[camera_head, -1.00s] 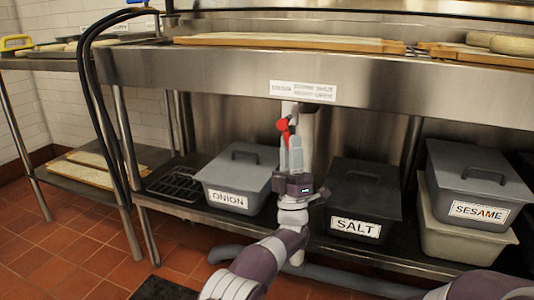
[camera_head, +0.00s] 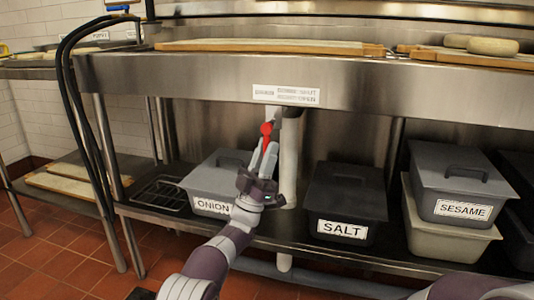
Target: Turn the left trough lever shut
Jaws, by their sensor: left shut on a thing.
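The red lever (camera_head: 266,129) hangs under the front of the steel trough, on the valve of the pale drain pipe (camera_head: 289,165). A label (camera_head: 286,95) on the trough above it has small print about shut and open, only partly legible. My left gripper (camera_head: 266,147) reaches up from below with its grey fingers shut on the lever, hiding its lower part. The lever points roughly downward, beside the pipe's left side. My right gripper is out of view; only a purple part of my right arm shows at the lower right edge.
On the low shelf, the ONION bin (camera_head: 212,180) is close behind my left wrist. The SALT bin (camera_head: 345,205) and stacked SESAME bin (camera_head: 463,185) stand to the right. Black hoses (camera_head: 75,110) hang at the left. Boards (camera_head: 270,47) lie above.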

